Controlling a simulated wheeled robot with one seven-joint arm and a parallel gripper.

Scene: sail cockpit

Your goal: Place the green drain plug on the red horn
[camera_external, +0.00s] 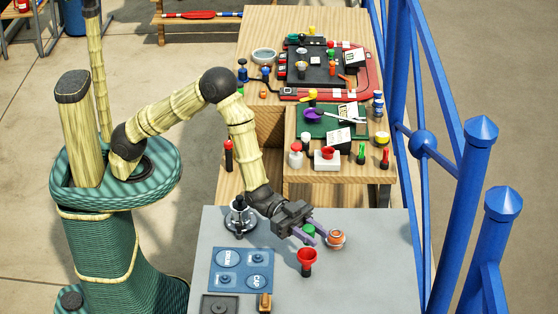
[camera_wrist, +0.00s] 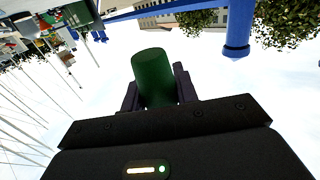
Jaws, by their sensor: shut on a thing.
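My gripper (camera_external: 311,235) is shut on the green drain plug (camera_external: 308,231), above the grey table. In the wrist view the green plug (camera_wrist: 154,78) shows as a green cylinder between the two dark fingers. The red horn (camera_external: 306,257) stands upright on the grey table, its wide mouth up. In the picture the plug appears just above the horn's mouth, apart from it; the exact height between them is hard to tell. The horn does not show in the wrist view.
An orange-brown ring-shaped thing (camera_external: 336,239) is right beside the fingers. A blue panel (camera_external: 241,283) with round fittings lies to the left, with a metal fitting (camera_external: 239,216) behind it. The table's right side is clear.

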